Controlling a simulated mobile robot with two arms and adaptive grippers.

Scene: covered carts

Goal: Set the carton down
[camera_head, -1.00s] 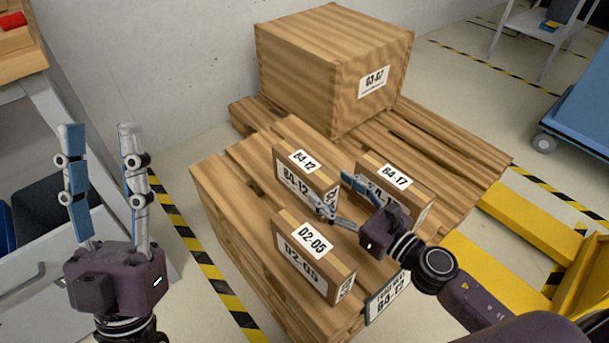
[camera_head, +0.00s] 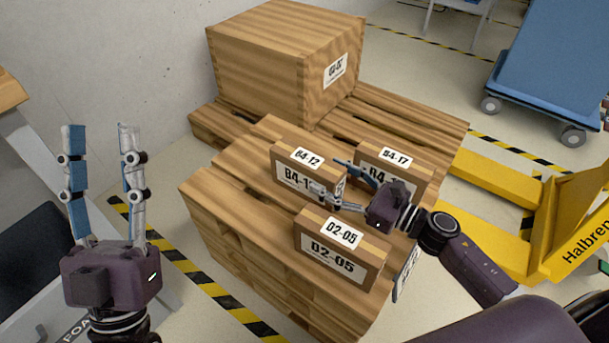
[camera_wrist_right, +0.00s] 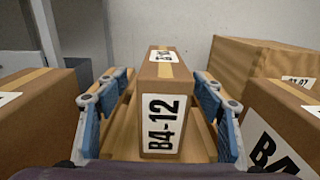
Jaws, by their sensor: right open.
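The carton marked B4-12 (camera_head: 280,182) stands upright on the wooden pallet (camera_head: 245,240). My right gripper (camera_head: 326,175) is open at this carton's right side in the head view, its fingers overlapping the carton's edge. In the right wrist view, carton B4-12 (camera_wrist_right: 160,145) stands upright between the two spread fingers, with gaps showing beside it. Whether a fingertip touches it is unclear. My left gripper (camera_head: 100,130) is open and empty, pointing up at the left, away from the pallet.
A large wooden box (camera_head: 255,70) sits at the back. A yellow pallet jack (camera_head: 548,225) and a blue cart (camera_head: 555,70) stand right.

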